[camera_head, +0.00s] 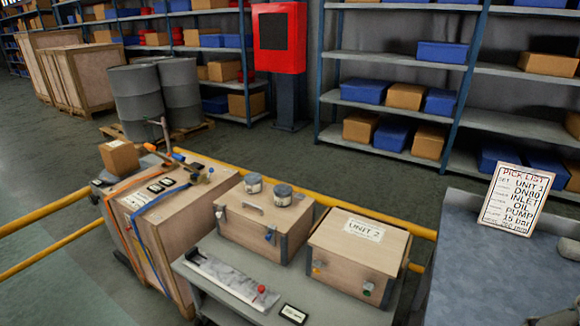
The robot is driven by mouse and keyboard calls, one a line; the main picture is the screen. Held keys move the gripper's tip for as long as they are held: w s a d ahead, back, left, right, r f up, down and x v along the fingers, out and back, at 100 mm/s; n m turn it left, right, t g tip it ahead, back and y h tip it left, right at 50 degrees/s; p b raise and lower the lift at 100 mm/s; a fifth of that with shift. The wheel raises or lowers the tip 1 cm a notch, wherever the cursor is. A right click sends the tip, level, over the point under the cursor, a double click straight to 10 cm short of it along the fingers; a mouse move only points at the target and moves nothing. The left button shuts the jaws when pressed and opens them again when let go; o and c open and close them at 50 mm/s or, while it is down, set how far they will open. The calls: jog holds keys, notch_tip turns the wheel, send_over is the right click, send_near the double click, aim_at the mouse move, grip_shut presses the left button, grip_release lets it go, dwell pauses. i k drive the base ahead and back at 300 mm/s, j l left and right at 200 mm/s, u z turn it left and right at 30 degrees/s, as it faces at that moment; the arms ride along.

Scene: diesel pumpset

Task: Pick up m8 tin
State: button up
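Two small grey tins stand upright on the lid of a wooden chest. The left tin (253,183) is a little farther back, and the right tin (283,194) is close beside it. Their labels are too small to read, so I cannot tell which is the M8 tin. The chest (240,231) has dark corner edges and a lid handle just in front of the tins. It stands on a grey bench (352,306). My gripper is not in view.
A wooden box labelled "UNIT 2" (350,262) stands right of the chest. A tray with a red knob (229,279) lies in front. A strapped crate (145,222) with fittings is left. Yellow rails (325,199) run behind. A pick list sign (515,199) stands on the right-hand table (470,265).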

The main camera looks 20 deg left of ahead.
aim_at(253, 180)
jog(key=j+u, duration=0.25)
jog(key=j, duration=0.4)
jog(key=k+j+u, duration=0.1)
jog(key=j+u, duration=0.2)
jog(key=j, duration=0.4)
